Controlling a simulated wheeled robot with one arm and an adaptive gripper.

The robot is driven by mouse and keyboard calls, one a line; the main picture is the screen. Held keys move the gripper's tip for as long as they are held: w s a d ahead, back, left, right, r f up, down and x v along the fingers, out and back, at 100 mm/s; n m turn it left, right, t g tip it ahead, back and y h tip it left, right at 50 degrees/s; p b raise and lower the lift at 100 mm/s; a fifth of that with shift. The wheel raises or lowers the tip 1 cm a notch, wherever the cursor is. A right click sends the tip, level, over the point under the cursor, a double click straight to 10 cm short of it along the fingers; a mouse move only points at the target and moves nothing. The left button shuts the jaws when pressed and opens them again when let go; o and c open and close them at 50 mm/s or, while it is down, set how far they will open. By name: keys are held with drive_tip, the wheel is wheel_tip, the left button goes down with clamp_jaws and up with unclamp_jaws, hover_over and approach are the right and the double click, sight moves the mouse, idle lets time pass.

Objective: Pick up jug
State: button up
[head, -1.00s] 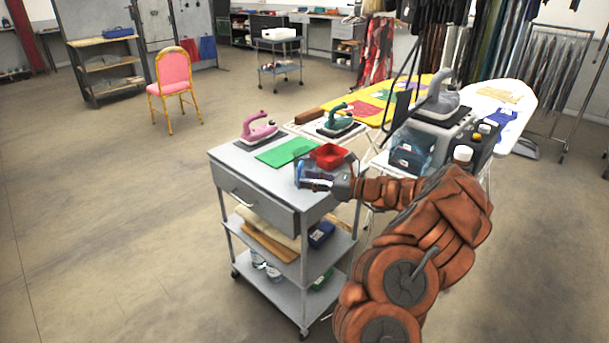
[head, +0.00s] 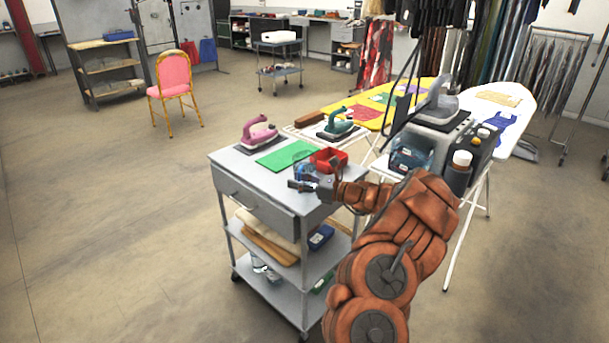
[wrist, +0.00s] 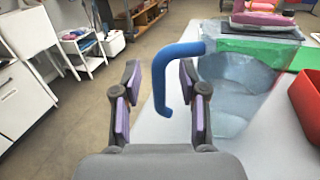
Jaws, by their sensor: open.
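The jug (wrist: 230,85) is clear and bluish with a blue handle (wrist: 160,75). In the wrist view it stands upright on the grey trolley top, right of centre, its handle towards me. My gripper (wrist: 158,85) is open, its purple-padded fingers on either side of the handle's lower part in the picture. I see no clear contact, and the depth between them is hard to judge. In the head view my gripper (head: 298,186) is over the trolley's near right part, and the jug (head: 306,172) shows only partly behind it.
A red tray (head: 328,160) stands close beside the jug. A green cloth (head: 285,156) and a pink iron (head: 259,132) are farther back on the trolley (head: 228,158). Ironing boards with a teal iron (head: 338,125) and a steam station (head: 432,125) are behind and right. Floor at left is clear.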

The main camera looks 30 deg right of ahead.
drive_tip(key=shift+c, duration=0.4)
clamp_jaws()
idle(0.4)
